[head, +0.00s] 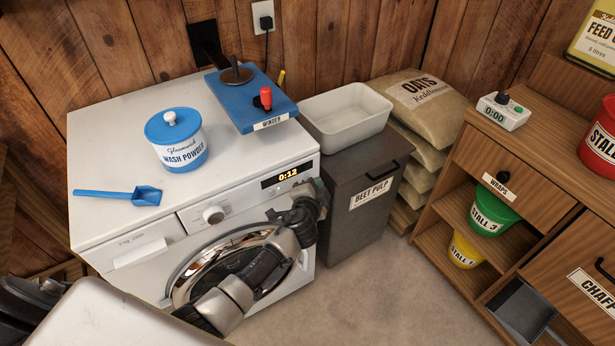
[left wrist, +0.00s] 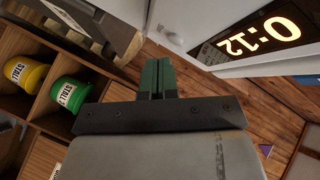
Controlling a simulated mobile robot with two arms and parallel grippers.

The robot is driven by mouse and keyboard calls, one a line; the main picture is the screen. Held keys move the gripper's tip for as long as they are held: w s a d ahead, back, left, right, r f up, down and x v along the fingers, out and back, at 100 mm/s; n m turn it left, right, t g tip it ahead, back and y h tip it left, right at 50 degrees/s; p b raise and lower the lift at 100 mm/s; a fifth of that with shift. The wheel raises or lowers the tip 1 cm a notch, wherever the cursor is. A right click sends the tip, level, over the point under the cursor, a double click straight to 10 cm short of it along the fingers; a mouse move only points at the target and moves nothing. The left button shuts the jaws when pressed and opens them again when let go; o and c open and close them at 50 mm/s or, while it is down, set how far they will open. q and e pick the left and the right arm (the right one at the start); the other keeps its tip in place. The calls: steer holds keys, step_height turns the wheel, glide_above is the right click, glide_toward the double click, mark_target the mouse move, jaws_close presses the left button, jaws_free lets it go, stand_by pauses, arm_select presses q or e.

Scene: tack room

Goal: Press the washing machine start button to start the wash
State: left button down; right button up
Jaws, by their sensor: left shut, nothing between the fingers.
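The white washing machine (head: 120,215) stands at the left, with a round door and a dial (head: 213,215) on its front. Its display (head: 285,176) is lit and reads 0:12. The display is large at the upper right of the left wrist view (left wrist: 258,38). My left gripper (head: 320,191) is in front of the panel's right end, just below the display, and hides part of it. Its green fingers (left wrist: 157,78) are shut and empty. A small button-like spot (left wrist: 174,39) shows on the white panel beyond the fingertips; contact cannot be told. My right gripper is out of view.
On the machine stand a wash powder tub (head: 178,143), a blue scoop (head: 145,196) and a blue winder board (head: 250,100). A grey beet pulp bin (head: 345,210) stands close at its right. Wooden shelves (head: 465,205) are further right, with clear floor between.

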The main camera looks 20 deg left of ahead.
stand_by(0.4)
arm_select(q)
steer(key=shift+w+a, duration=0.25)
steer(key=shift+a, duration=0.1)
